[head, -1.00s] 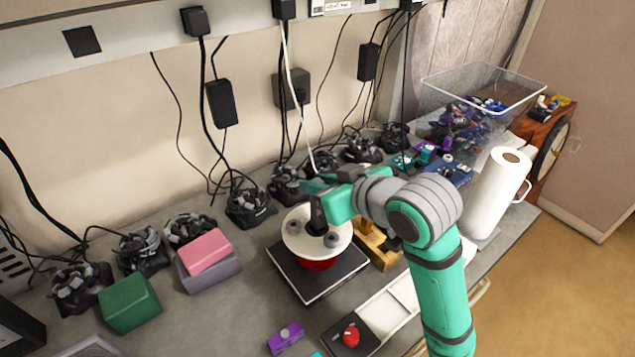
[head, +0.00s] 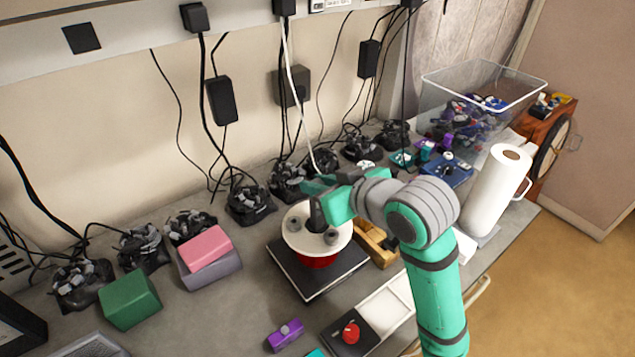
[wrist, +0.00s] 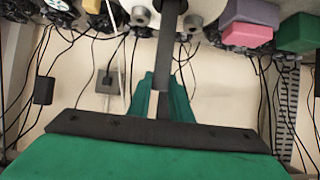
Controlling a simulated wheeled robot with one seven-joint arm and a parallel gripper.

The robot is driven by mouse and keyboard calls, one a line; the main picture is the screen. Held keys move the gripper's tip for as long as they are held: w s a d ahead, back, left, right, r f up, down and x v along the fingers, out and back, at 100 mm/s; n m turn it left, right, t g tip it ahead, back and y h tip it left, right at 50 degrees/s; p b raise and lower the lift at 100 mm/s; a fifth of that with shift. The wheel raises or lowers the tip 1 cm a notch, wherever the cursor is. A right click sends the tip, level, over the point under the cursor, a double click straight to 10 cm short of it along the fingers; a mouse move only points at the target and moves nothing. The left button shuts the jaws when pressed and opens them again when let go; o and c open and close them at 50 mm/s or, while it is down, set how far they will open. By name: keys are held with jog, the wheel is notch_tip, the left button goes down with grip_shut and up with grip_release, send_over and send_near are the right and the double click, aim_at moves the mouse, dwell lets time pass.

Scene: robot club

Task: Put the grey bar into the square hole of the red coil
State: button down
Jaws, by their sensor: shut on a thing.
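The red coil (head: 318,262) stands on a dark square base (head: 318,285) with a pale edge. Its white round top flange (head: 297,241) carries two grey round knobs, which also show at the top of the wrist view (wrist: 140,16). My gripper (head: 324,196) is over the flange, shut on the upright dark grey bar (head: 317,214). In the wrist view the bar (wrist: 168,45) runs from between my green fingers (wrist: 165,100) to the top edge. Its lower end is at the flange's middle, between the knobs. The square hole is hidden; I cannot tell how far the bar is in it.
A wooden block (head: 376,245) stands close right of the coil. A white tray (head: 385,308) and a red knob on a black box (head: 351,332) are in front. Pink (head: 207,248) and green (head: 130,300) blocks lie left. A paper roll (head: 498,195) stands right.

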jog(key=shift+f, duration=1.95)
dwell(0.8)
jog(key=c, duration=1.5)
grip_release()
jog(key=shift+c, duration=0.2)
jog(key=shift+r, duration=3.95)
jog(key=shift+d, duration=0.1)
